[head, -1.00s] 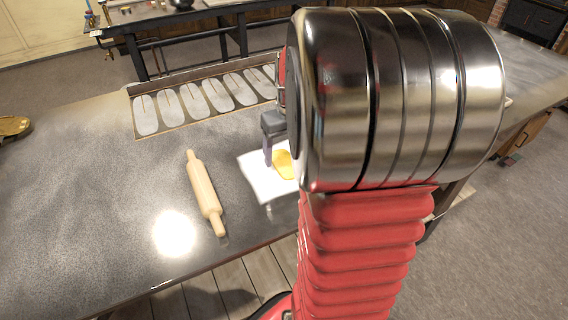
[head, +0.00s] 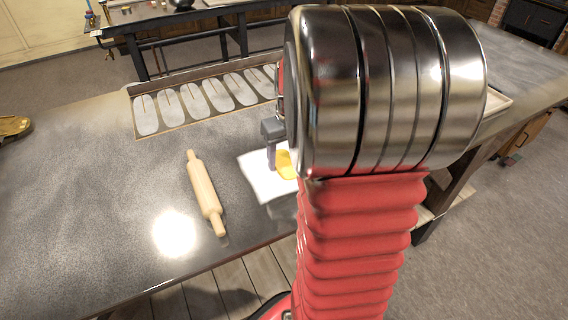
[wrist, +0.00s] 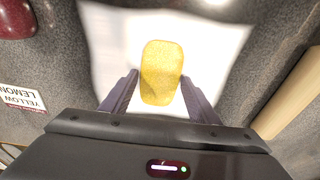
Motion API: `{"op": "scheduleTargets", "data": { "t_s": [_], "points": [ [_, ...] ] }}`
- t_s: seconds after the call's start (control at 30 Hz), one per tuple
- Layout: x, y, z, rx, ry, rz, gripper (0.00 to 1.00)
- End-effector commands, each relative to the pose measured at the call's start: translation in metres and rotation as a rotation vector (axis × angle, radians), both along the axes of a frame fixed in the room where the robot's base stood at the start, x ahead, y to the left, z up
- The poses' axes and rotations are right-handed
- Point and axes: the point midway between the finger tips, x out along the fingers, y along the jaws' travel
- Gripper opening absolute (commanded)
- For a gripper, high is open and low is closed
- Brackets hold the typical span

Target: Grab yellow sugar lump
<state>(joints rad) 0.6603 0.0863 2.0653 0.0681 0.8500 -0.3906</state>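The yellow sugar lump (wrist: 161,72) lies on a white sheet (wrist: 215,50) on the table. In the head view the lump (head: 286,165) is partly hidden behind my gripper and arm. In the wrist view my gripper (wrist: 160,97) is open, with one finger on each side of the lump's near end. Gaps show between the fingers and the lump. I cannot tell exactly how high the fingertips are above the sheet.
A wooden rolling pin (head: 206,193) lies left of the sheet (head: 258,180). A tray with several pale oval plates (head: 190,101) is at the back. The table's left part is clear.

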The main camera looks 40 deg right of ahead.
Motion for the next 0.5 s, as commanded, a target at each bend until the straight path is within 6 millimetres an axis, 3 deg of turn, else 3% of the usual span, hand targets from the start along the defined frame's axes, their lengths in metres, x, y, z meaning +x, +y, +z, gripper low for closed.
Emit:
{"op": "scheduleTargets", "data": {
  "t_s": [0.4,0.5],
  "points": [
    [-0.0001,-0.0002,0.0000,0.000,0.000,0.000,0.25],
    [0.0000,-0.0002,0.0002,0.000,0.000,0.000,0.24]
  ]
}}
